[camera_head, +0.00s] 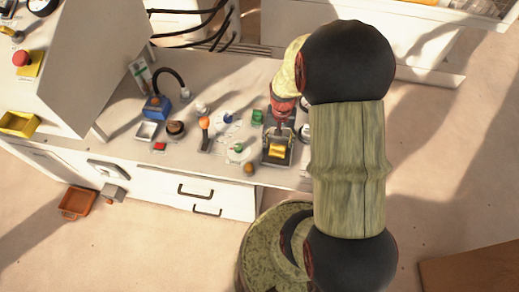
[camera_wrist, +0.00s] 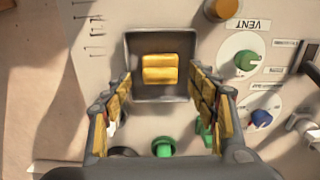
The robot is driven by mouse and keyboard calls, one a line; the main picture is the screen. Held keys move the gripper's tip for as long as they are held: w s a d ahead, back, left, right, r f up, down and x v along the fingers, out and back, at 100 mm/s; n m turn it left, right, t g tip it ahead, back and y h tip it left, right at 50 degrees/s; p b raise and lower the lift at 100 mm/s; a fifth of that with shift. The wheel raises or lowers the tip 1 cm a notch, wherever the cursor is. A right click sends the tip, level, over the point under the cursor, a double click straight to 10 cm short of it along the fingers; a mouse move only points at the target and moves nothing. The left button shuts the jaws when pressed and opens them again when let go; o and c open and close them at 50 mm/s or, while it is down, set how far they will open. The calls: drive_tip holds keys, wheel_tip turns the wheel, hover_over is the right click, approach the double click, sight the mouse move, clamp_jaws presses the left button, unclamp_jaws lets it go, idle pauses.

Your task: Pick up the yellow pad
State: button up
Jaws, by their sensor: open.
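The yellow pad (camera_wrist: 160,69) lies in a square dark-rimmed recess (camera_wrist: 132,88) in the wrist view. It looks like two yellow bars side by side. It also shows in the head view (camera_head: 277,150), in the recess at the bench's front right. My gripper (camera_wrist: 160,82) is open, with one yellow-padded finger on each side of the recess in the wrist view. No finger is seen touching the pad, and nothing is between the fingers' grip. In the head view my gripper (camera_head: 279,127) hangs just behind the pad; its height above it is hard to tell.
In the wrist view, a green knob (camera_wrist: 245,60) and a blue knob (camera_wrist: 260,119) stand right of the recess, under an orange knob (camera_wrist: 222,9). A green button (camera_wrist: 163,147) is below it. In the head view, a blue box (camera_head: 156,107) and an orange-topped lever (camera_head: 205,124) stand left.

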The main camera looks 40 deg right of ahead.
sight(278, 147)
drive_tip(key=shift+s+d+f, duration=0.15)
drive_tip(key=shift+d+f, duration=0.05)
drive_tip(key=shift+f, duration=0.4)
drive_tip(key=f+b, duration=0.1)
drive_tip(key=f, duration=0.1)
drive_tip(key=f+b, duration=0.1)
drive_tip(key=f, duration=0.1)
drive_tip(key=w+f+b, duration=0.1)
drive_tip(key=f, duration=0.1)
drive_tip(key=shift+d+f+b, duration=0.15)
drive_tip(key=shift+f+b, duration=0.2)
drive_tip(key=shift+b, duration=0.05)
drive_tip(key=shift+r, duration=0.1)
drive_tip(key=shift+c, duration=1.1)
drive_tip(key=c, duration=0.7)
